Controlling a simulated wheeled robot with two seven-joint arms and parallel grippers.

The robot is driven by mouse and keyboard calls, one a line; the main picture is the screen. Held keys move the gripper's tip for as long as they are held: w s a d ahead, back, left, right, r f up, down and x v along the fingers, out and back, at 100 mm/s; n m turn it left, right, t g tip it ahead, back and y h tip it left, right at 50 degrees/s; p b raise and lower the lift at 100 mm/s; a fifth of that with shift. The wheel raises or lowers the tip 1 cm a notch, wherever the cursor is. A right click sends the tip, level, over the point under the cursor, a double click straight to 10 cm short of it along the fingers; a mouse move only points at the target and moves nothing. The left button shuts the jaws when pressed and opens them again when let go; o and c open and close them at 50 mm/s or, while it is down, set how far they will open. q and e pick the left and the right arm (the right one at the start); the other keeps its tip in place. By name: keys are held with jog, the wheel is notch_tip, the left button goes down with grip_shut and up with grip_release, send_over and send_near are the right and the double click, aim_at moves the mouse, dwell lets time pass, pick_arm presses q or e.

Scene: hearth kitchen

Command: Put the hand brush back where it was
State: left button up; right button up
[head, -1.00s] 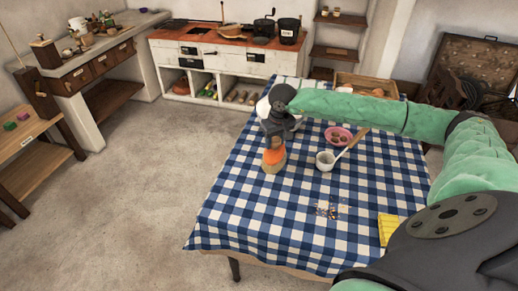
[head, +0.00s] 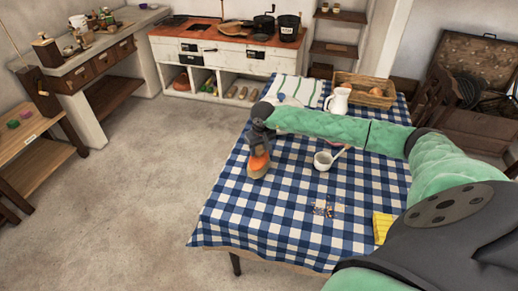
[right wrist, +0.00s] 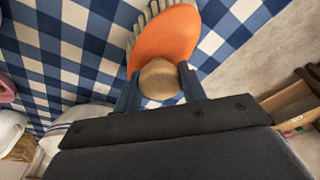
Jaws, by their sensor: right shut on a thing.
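The hand brush (head: 257,162) has an orange body, a rounded wooden handle end and pale bristles. It is at the left edge of the table, over the blue checked cloth. My right gripper (head: 258,139) is shut on its handle from above. In the right wrist view the orange brush (right wrist: 165,40) points away from the gripper (right wrist: 160,88), with the wooden knob between the two fingers. The brush looks tilted; I cannot tell whether its bristles touch the cloth. My left gripper is out of view.
On the checked table (head: 285,225) are crumbs (head: 323,210), a yellow cloth (head: 382,227), a small white cup (head: 323,161), a white jug (head: 338,101), a wicker tray (head: 363,92) and a striped towel (head: 298,88). My right arm crosses above the table. The front-left cloth is clear.

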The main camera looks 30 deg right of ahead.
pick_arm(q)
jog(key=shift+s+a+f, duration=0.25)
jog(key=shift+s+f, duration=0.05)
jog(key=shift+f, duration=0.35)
pick_arm(e)
jog(key=shift+f, duration=0.55)
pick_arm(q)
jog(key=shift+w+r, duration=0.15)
pick_arm(e)
jog(key=shift+f, duration=0.1)
jog(key=o, duration=0.9)
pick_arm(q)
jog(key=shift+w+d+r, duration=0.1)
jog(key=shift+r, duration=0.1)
pick_arm(e)
jog(key=shift+o, duration=0.2)
